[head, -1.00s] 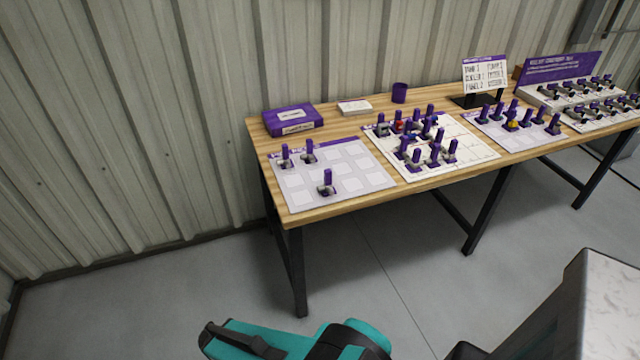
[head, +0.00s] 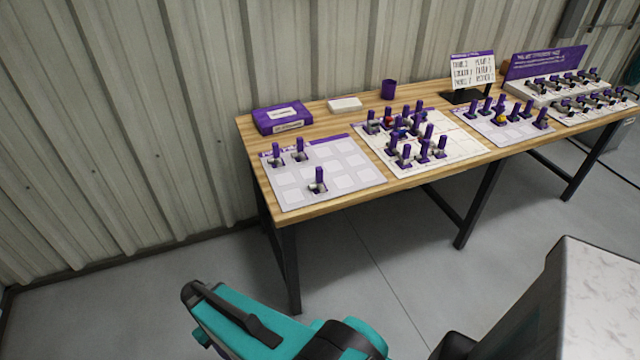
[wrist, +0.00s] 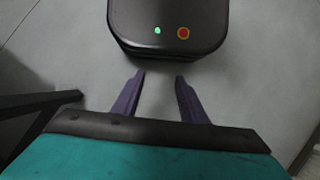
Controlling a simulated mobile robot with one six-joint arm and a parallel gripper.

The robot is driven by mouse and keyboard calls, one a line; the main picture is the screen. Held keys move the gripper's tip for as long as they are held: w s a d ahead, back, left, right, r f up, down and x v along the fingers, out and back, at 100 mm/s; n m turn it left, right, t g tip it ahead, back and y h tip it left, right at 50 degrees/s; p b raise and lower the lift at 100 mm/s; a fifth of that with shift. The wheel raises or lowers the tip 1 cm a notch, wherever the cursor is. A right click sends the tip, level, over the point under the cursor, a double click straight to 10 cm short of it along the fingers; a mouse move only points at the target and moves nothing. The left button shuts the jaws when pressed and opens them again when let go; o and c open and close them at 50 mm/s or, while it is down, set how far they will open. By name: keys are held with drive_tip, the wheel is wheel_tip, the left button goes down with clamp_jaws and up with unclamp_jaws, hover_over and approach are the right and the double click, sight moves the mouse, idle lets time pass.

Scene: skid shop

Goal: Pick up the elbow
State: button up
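The elbow cannot be told apart; the pieces with purple upright grips are too small to identify. Several such pieces (head: 425,150) crowd the middle white board (head: 465,150). A few stand on the left grid board (head: 345,180), including one near its front (head: 318,181). More stand on a board to the right (head: 513,115). In the wrist view my gripper (wrist: 158,82) has two purple fingers held apart with nothing between them, above the grey floor. It is away from the table; in the head view its fingers are not visible.
The long wooden table (head: 330,208) stands against a corrugated wall. On it are a purple box (head: 281,118), a white card stack (head: 344,104), a purple cup (head: 389,89), a sign (head: 473,72) and a stepped rack (head: 545,62).

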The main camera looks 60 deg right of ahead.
drive_tip(key=w+d+r+m+t, duration=0.1)
drive_tip(key=w+d+r+t, duration=0.1)
drive_tip(key=w+d+r, duration=1.05)
drive_tip(key=w+d+r+m+p, duration=0.1)
drive_tip(key=d+r, duration=0.5)
drive_tip(key=d, duration=0.2)
drive_tip(key=w+d+r, duration=0.1)
drive_tip(key=d+r, duration=0.5)
drive_tip(key=d, duration=0.3)
wheel_tip(320, 180, up, 22)
drive_tip(key=m+t+p, duration=0.1)
drive_tip(key=m+t, duration=0.2)
drive_tip(key=m, duration=0.1)
hover_over(320, 168)
drive_tip(key=shift+s+f+h, duration=0.1)
drive_tip(key=shift+f+h, duration=0.05)
drive_tip(key=shift+h, duration=0.25)
drive_tip(key=shift+a, duration=0.1)
drive_tip(key=shift+f+p, duration=1.3)
drive_tip(key=shift+f, duration=3)
drive_tip(key=shift+f, duration=0.15)
